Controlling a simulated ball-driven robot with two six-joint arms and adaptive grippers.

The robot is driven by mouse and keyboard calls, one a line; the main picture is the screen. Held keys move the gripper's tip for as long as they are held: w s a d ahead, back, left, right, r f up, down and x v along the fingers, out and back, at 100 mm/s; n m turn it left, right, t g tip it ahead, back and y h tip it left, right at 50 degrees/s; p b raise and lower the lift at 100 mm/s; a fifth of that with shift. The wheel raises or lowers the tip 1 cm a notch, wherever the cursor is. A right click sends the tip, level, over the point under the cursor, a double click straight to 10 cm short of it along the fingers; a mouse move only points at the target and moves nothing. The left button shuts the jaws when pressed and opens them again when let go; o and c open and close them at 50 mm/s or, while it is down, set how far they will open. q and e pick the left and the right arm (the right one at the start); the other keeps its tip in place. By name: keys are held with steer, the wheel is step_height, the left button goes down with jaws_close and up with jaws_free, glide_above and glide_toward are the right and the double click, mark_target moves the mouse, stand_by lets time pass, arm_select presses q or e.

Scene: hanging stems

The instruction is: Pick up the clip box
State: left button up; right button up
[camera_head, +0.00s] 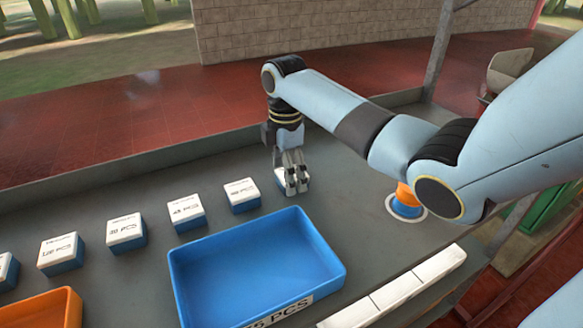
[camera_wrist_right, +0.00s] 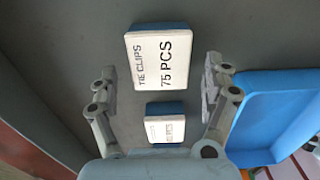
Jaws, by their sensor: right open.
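The clip box (camera_wrist_right: 160,62) has a white top printed "TIE CLIPS 75 PCS" and blue sides. In the right wrist view it lies between the two open fingers of my right gripper (camera_wrist_right: 160,72), with a gap on each side. In the head view my right gripper (camera_head: 293,188) points down over this box (camera_head: 279,176), the last in the row, and its fingers hide much of it. The box appears to rest on the grey bench. My left gripper is not in view.
Similar white-topped boxes (camera_head: 241,194) stand in a row to the left; one shows in the wrist view (camera_wrist_right: 165,130). A blue tray (camera_head: 185,268) marked "75 PCS" is in front. An orange bin (camera_head: 72,310) is at lower left. An orange-and-blue round object (camera_head: 405,208) is at right.

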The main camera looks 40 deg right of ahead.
steer(key=shift+f, duration=0.9)
steer(key=shift+c, duration=0.4)
steer(key=c, duration=1.2)
